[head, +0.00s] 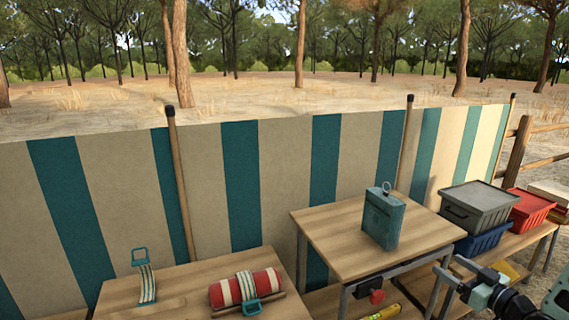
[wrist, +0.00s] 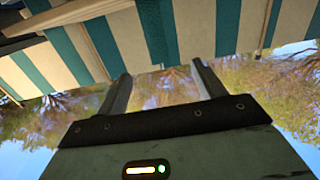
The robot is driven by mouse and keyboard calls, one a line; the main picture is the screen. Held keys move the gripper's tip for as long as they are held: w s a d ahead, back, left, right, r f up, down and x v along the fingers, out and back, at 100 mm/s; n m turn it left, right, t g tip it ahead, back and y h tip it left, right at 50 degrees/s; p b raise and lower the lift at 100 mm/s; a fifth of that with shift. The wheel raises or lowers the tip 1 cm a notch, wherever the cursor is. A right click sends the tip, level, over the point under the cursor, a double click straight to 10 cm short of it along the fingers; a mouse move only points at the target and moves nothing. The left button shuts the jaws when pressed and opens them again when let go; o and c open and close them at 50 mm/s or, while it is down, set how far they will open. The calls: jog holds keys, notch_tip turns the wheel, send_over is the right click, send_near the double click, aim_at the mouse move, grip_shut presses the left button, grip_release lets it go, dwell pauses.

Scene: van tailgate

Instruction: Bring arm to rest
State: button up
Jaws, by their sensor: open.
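My arm shows at the lower right edge of the head view, with my gripper (head: 452,268) in front of the right-hand shelf. In the wrist view my gripper (wrist: 160,74) has its two fingers apart, with nothing between them. Past the fingers are the striped windbreak (wrist: 190,35), trees and sky, turned over in the picture. The arm's lower links lie outside the head view.
A teal canister (head: 383,222) stands on the higher wooden table (head: 330,225). A red strapped roll (head: 246,289) and an upright strap (head: 146,278) are on the lower left table (head: 125,293). Grey (head: 478,207), blue (head: 483,240) and red (head: 530,208) crates stand near my arm.

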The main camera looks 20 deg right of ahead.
jog(key=w+a+r+n+g+y+p, duration=0.25)
jog(key=w+a+g, duration=0.35)
jog(key=w+a, duration=0.4)
jog(key=s+a+r+n+g+h+p, duration=0.15)
jog(key=a+r, duration=0.25)
jog(key=a, duration=0.4)
jog(key=s+a+r+n+g, duration=0.1)
jog(key=a+r+g, duration=0.25)
jog(key=a, duration=0.45)
jog(key=s+a+r+g+p, duration=0.1)
jog(key=s+a+r, duration=0.3)
jog(key=s, duration=0.4)
jog(key=s+a+r+g+h+p, duration=0.1)
jog(key=s+a+r+g, duration=0.2)
jog(key=s+a, duration=0.4)
jog(key=s+a+r+n+g+h+p, duration=0.1)
jog(key=s+a+r, duration=0.3)
jog(key=s, duration=0.6)
jog(key=shift+a+r+g, duration=0.4)
jog(key=shift+a+g, duration=0.3)
jog(key=shift+a, duration=0.35)
